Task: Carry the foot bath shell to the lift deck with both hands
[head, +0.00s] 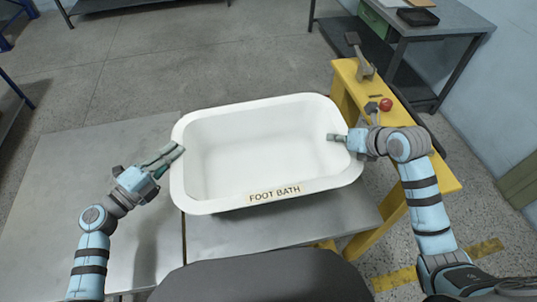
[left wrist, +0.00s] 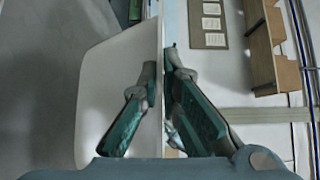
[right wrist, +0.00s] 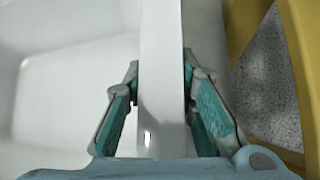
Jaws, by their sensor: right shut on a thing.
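The foot bath shell (head: 263,150) is a white, open tub with a label on its near wall. It sits over the grey metal deck, its right end close to the yellow stand. My right gripper (head: 337,137) is shut on the tub's right rim, which lies between its fingers in the right wrist view (right wrist: 161,100). My left gripper (head: 180,150) is at the tub's left rim, fingertips partly over it. In the left wrist view its fingers (left wrist: 161,70) are a little apart by the rim edge; whether they clamp it is unclear.
The grey deck (head: 75,190) is bare on the left. A yellow stand (head: 420,160) with a red knob (head: 385,104) and a lever (head: 358,58) stands close at the right. A grey table (head: 450,20) is behind it. The floor beyond the tub is clear.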

